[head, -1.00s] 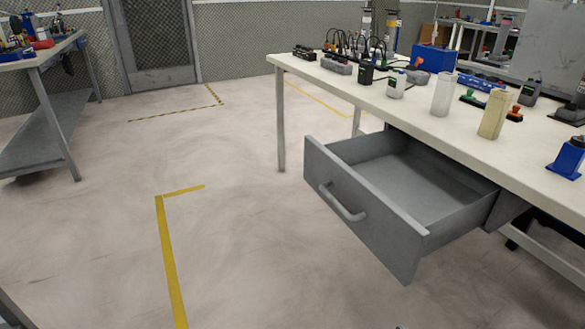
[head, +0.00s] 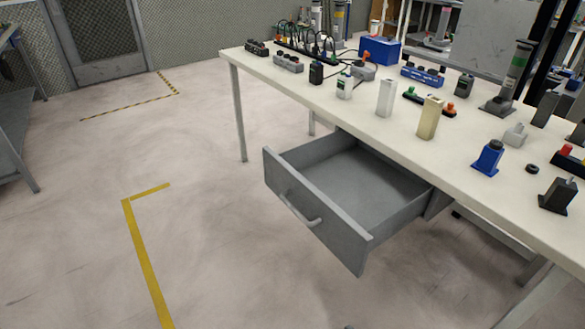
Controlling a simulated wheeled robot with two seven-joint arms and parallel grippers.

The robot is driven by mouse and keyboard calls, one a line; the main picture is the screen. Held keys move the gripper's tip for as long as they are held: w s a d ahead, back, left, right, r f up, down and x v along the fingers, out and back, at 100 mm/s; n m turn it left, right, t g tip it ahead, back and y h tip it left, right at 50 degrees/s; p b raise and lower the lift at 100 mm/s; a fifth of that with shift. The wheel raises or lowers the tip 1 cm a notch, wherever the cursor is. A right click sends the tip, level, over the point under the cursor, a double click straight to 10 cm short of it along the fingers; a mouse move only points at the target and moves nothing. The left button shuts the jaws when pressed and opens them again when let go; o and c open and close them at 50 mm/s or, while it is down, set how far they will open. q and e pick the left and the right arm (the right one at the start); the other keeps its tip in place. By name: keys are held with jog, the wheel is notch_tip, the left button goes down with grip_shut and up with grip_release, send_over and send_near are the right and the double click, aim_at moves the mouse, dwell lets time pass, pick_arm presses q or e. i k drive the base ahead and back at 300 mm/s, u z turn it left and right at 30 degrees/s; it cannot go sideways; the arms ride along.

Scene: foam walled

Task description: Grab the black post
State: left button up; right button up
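Two dark upright blocks stand on the white workbench (head: 352,112) at the right. One is a short black post (head: 558,196) near the front edge at the far right. The other is a taller dark grey post (head: 545,109) further back. I cannot tell for sure which one is the task's black post. Neither of my grippers shows in the head view.
An open, empty grey drawer (head: 318,222) juts out under the workbench. A white post (head: 385,98), a beige post (head: 430,118) and a blue device (head: 488,158) stand on the top among several small items. The floor (head: 80,210) on the left is clear.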

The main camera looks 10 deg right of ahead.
aim_at(562, 191)
jog(key=z, duration=3.15)
jog(key=i, duration=1.05)
jog(key=u, duration=2.15)
